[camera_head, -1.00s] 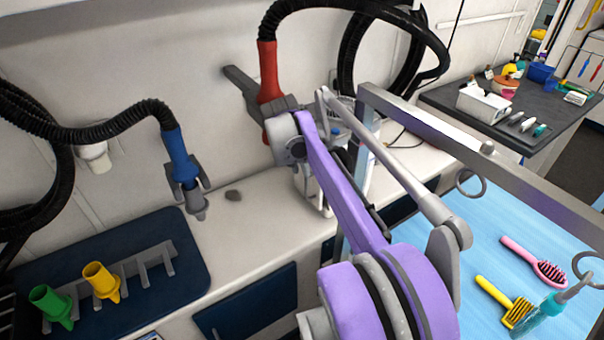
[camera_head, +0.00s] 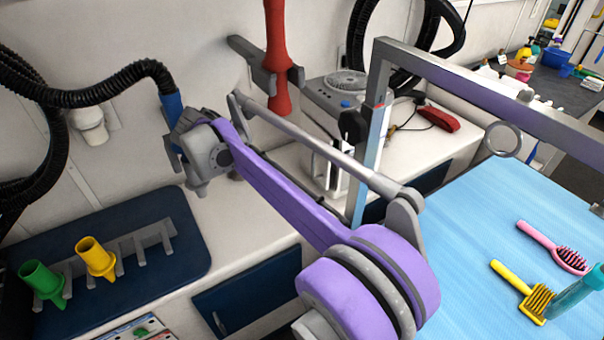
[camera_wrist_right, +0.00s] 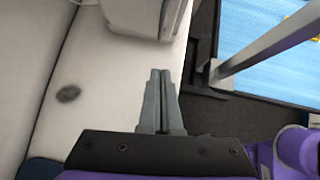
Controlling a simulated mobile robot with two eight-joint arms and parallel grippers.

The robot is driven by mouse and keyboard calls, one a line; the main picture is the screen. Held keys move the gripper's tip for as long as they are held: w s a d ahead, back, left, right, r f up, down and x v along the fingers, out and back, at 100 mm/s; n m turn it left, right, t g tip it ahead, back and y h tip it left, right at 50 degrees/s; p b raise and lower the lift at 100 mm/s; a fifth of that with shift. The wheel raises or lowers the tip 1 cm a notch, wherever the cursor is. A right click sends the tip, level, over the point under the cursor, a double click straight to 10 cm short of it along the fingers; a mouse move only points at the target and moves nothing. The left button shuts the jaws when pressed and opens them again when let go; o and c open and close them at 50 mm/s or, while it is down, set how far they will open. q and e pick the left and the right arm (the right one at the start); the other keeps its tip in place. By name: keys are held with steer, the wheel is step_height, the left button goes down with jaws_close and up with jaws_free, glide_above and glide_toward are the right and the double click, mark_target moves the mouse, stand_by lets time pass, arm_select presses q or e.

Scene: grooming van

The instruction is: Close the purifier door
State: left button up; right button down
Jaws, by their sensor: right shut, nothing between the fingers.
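The purifier (camera_head: 343,92) is a grey-white box with a round vent and a blue knob on top. It stands on the white counter near the wall, and a white upright panel (camera_head: 318,165), perhaps its door, shows below it. My arm and the table frame hide much of its front, so I cannot tell the door's angle. In the right wrist view, a white casing, likely the purifier (camera_wrist_right: 145,18), is at the top. My right gripper (camera_wrist_right: 160,75) is shut and empty above the counter's front edge, apart from the casing. The head view hides its fingers. My left gripper is not in view.
A metal frame (camera_head: 480,78) rises by the blue grooming table (camera_head: 470,240), which holds a pink brush (camera_head: 545,240) and a yellow comb (camera_head: 520,285). A red nozzle (camera_head: 277,60) hangs left of the purifier. Green and yellow nozzles stand on a dark mat (camera_head: 190,255).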

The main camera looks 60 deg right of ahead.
steer(key=s+d+f+b, duration=0.1)
steer(key=s+d+f, duration=0.2)
steer(key=d+f, duration=0.4)
steer(key=d, duration=0.3)
steer(key=shift+s+h+b, duration=0.2)
steer(key=shift+h+b, duration=0.1)
steer(key=shift+b, duration=0.05)
steer(key=shift+s+d+p, duration=0.4)
steer(key=shift+s+d, duration=0.3)
steer(key=shift+s, duration=0.15)
